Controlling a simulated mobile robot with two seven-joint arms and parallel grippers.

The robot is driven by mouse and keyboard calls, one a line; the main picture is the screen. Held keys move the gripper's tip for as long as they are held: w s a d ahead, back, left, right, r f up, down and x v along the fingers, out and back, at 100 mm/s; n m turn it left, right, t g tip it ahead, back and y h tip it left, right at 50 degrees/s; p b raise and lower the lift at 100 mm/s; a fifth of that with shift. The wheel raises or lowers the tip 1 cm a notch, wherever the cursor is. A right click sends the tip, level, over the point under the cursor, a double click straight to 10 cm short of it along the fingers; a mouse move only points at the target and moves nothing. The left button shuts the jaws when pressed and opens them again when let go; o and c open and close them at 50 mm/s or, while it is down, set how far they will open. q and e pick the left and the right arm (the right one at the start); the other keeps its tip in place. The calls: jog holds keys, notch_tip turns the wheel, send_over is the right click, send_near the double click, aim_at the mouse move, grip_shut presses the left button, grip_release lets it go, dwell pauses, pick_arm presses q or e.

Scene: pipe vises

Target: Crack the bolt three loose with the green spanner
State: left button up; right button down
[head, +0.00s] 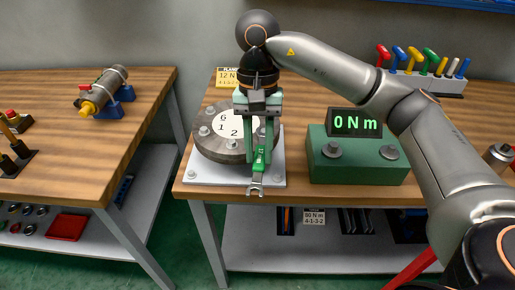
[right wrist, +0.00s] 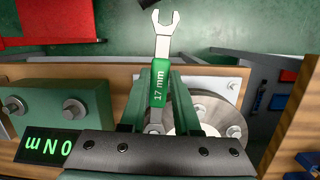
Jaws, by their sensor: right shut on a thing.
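My right gripper (head: 259,140) is shut on the green spanner (head: 259,163), near the front edge of the right-hand bench. In the right wrist view the spanner (right wrist: 159,85) reads 17 mm and lies between the fingers (right wrist: 158,100), its open jaw pointing away from the gripper. The round grey flange (head: 210,152) sits on a pale base plate (head: 205,177) behind and left of the spanner. Its white label shows 6, 1 and 2; my gripper covers the rest, so I cannot make out bolt three. The spanner's open jaw appears clear of any bolt. My left gripper is out of view.
A green box (head: 358,172) with two bolts and a display (head: 355,123) reading 0 N m stands right of the flange. A rack (head: 425,82) of coloured tools is behind. A left bench (head: 60,150) holds a pipe (head: 115,77), across a gap.

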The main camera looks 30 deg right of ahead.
jog(key=shift+s+d+n, duration=0.25)
jog(key=shift+d+n, duration=0.1)
jog(key=shift+n, duration=0.15)
jog(key=shift+d, duration=0.1)
jog(key=shift+s+d+n, duration=0.25)
jog(key=shift+d+n, duration=0.15)
jog(key=shift+n, duration=0.2)
jog(key=shift+s+d+n+h, duration=0.2)
jog(key=shift+d+n+h, duration=0.1)
jog(key=shift+d+n, duration=0.25)
jog(key=shift+a, duration=0.1)
jog(key=shift+s+d+n+p, duration=0.15)
jog(key=shift+d+n+p, duration=0.3)
jog(key=shift+n, duration=0.2)
